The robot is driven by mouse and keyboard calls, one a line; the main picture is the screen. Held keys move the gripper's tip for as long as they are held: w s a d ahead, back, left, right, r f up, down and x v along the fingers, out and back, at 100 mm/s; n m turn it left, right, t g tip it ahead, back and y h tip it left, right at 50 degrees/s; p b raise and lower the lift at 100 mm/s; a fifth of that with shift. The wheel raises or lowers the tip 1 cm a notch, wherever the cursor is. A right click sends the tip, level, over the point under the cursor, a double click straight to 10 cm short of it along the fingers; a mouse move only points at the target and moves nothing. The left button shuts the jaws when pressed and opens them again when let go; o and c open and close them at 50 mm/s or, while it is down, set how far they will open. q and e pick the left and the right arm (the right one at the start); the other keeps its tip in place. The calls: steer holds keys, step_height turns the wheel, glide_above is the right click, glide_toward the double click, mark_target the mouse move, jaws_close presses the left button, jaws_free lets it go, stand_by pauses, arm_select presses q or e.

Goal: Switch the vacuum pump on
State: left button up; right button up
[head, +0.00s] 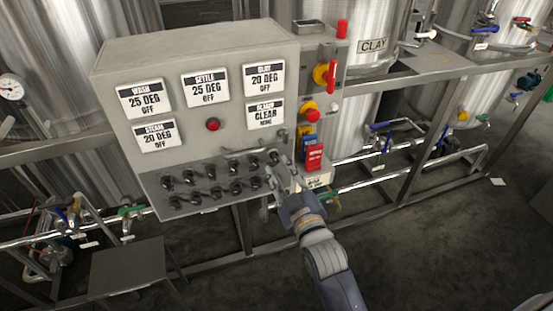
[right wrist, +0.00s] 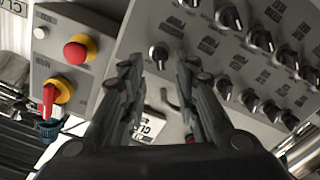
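The grey control panel (head: 225,125) has rows of black rotary knobs along its lower part. My right gripper (head: 279,172) is in front of the panel's lower right corner, by the right end of the knob rows. In the right wrist view the gripper (right wrist: 160,72) is open, with a gap between its two fingers. One black knob (right wrist: 159,56) shows in line with this gap, just beyond the fingertips; I cannot tell whether they touch it. The small labels by the knobs are too small to read, so I cannot tell which knob is the vacuum pump's. My left gripper is not in view.
To the right of the knobs are a yellow and red emergency button (head: 310,114), a red and yellow rotary switch (head: 327,76) and a red and blue block (head: 313,152). Steel tanks (head: 360,90) and pipes stand behind. The floor (head: 430,245) at lower right is mostly clear.

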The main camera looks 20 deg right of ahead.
mark_target(276, 160)
steer(key=shift+w+a, duration=0.1)
steer(key=shift+w, duration=2.2)
jaws_close()
